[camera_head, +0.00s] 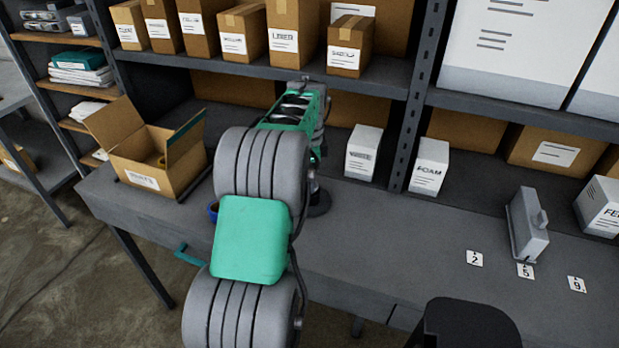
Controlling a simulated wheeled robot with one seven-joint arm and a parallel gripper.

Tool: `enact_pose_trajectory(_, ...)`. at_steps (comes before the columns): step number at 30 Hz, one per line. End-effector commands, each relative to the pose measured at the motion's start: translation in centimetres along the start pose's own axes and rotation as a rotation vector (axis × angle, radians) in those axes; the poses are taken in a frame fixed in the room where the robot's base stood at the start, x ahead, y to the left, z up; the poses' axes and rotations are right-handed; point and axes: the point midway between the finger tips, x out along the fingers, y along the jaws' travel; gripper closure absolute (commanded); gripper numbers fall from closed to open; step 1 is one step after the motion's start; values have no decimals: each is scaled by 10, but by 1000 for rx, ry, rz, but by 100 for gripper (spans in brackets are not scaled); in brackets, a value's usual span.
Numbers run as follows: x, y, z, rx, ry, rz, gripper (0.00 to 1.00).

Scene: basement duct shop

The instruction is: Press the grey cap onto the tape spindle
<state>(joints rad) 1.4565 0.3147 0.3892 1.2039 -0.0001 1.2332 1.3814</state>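My arm reaches over the bench, and its far end bends down behind the grey arm links. My gripper's fingers are hidden there, so I cannot see whether they are open or shut or hold anything. A dark round base with a short grey upright part (318,204) shows just right of my arm on the bench top. It may be the tape spindle's foot, but the arm covers most of it. I cannot make out the grey cap. A small piece of something blue (213,211) shows at the left edge of my arm, mostly hidden.
An open cardboard box (145,178) stands at the bench's left end. White cartons (363,152) (429,166) stand at the back. A grey device (524,228) stands at right by number tags (474,258). The bench's (400,235) middle is clear. Shelves of boxes hang above.

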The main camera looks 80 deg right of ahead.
Motion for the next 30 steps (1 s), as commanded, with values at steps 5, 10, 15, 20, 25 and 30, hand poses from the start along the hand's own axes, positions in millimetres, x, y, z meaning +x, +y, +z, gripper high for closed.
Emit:
enact_pose_trajectory(5,2,0,0,0,0,0,97)
enact_pose_trajectory(10,1,0,0,0,0,0,97)
enact_pose_trajectory(15,1,0,0,0,0,0,97)
enact_pose_trajectory(20,2,0,0,0,0,0,97)
enact_pose_trajectory(25,2,0,0,0,0,0,97)
enact_pose_trajectory(30,2,0,0,0,0,0,54)
